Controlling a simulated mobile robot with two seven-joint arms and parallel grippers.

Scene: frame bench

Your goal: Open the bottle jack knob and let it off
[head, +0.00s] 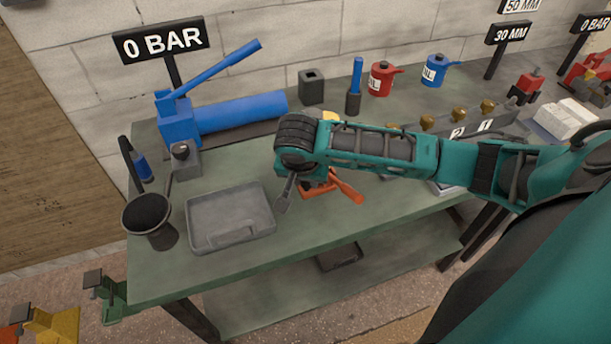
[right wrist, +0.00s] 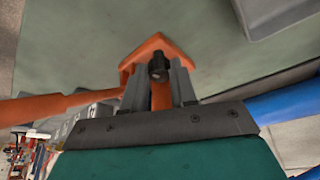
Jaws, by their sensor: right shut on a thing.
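The orange bottle jack (head: 321,190) stands on the green bench, mostly hidden in the head view behind my right arm. Its orange handle (head: 347,187) sticks out to the right. In the right wrist view the orange base (right wrist: 152,48) shows past the fingers, with the handle (right wrist: 50,107) running off to the left. My right gripper (right wrist: 158,78) is shut on the small dark knob (right wrist: 158,66) at the jack's base, one finger on each side. How far the knob is turned cannot be told. My left gripper is not in view.
A grey tray (head: 230,243) and a black funnel (head: 147,212) are left of the jack. A blue hand pump (head: 235,112) with a 0 BAR sign (head: 160,40) stands behind. Red (head: 381,80) and blue (head: 434,72) oil cans stand at the back. Bare bench lies in front of the jack.

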